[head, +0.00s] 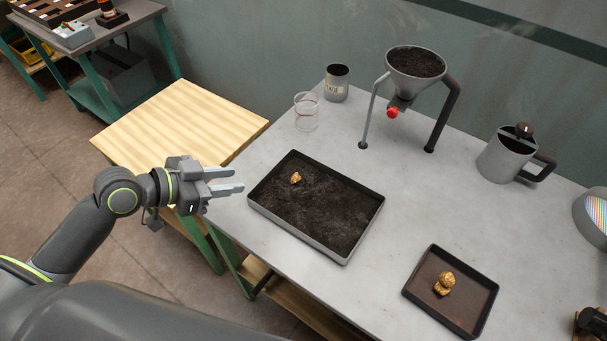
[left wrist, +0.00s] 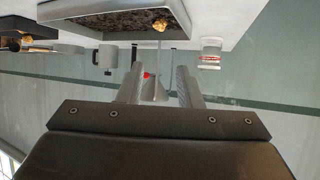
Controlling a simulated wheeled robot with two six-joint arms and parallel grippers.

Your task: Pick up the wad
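One crumpled gold wad (head: 296,178) lies on the dark soil in the large tray (head: 298,248), near its back left corner. It also shows in the left wrist view (left wrist: 160,25), which is upside down. Gold wads (head: 444,284) also lie close together in the small dark tray (head: 419,301) at the front right. My left gripper (head: 240,181) is left of the large tray, off its edge, with its fingers pointing at it. The fingers are apart with nothing between them. My right gripper is not in view.
A funnel (head: 415,64) of soil stands on legs behind the large tray. A glass (head: 306,112), a metal cup (head: 336,84) and a jug (head: 506,157) stand on the grey table. A wooden table (head: 178,122) is at the left. The table between the trays is clear.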

